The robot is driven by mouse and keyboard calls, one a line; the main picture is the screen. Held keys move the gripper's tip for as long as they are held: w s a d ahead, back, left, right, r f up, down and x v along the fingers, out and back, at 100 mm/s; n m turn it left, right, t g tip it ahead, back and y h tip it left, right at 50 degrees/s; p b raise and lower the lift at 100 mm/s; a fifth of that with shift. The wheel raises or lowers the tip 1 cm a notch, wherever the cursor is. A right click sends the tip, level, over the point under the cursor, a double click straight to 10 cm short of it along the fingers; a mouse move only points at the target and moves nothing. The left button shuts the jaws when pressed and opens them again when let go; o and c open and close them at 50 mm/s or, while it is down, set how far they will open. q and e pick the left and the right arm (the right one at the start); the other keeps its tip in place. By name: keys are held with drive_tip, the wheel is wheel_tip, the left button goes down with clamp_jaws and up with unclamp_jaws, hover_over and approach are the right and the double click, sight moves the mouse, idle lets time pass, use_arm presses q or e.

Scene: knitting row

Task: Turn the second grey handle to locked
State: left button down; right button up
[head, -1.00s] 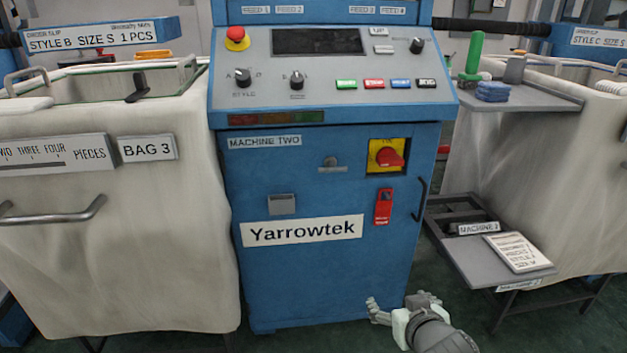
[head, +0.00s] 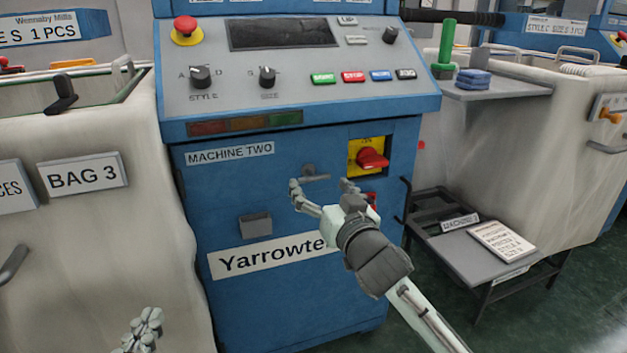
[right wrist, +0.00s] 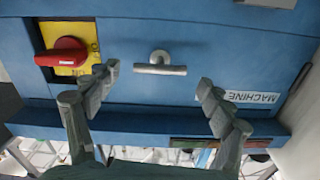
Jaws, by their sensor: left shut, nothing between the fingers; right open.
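The grey T-handle (head: 315,174) is on the blue front of the machine labelled MACHINE TWO (head: 230,154). Its crossbar lies about horizontal. My right gripper (head: 322,187) is open in front of the machine, with its fingertips spread to the left and right of the handle. In the right wrist view, which is upside down, the handle (right wrist: 160,68) shows between and beyond the open fingers (right wrist: 158,80), apart from them. My left gripper (head: 146,322) is shut and empty at the bottom left, low by the pale bag.
A red rotary switch (head: 372,159) on a yellow plate is close right of the handle; it also shows in the right wrist view (right wrist: 62,54). A red tag below it is partly hidden by my gripper. A grey box (head: 255,224) is lower left. The control panel (head: 300,90) overhangs above.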

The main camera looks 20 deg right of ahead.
sight(315, 180)
drive_tip(key=shift+w+a, duration=0.1)
drive_tip(key=shift+w, duration=1.7)
drive_tip(key=c, duration=1)
